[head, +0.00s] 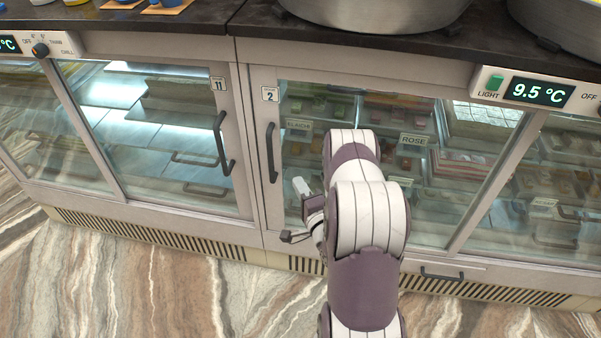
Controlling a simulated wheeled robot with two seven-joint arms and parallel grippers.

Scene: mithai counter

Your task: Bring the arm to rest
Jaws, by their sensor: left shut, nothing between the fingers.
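My left arm comes up from the bottom, right of the middle, and bends in front of the glass counter. My left gripper (292,236) is at the left of the arm's bend, small and partly hidden by my arm. It is shut and holds nothing. It is in front of the lower part of the door marked 2, below its dark handle (271,153); I cannot tell whether it touches the door. My right gripper is not in view.
The left cabinet's door marked 11 has a dark handle (222,143). A temperature panel (538,92) reads 9.5 °C at right. Large metal pans (375,14) stand on the dark countertop (180,28). The marbled floor (150,285) is clear at left.

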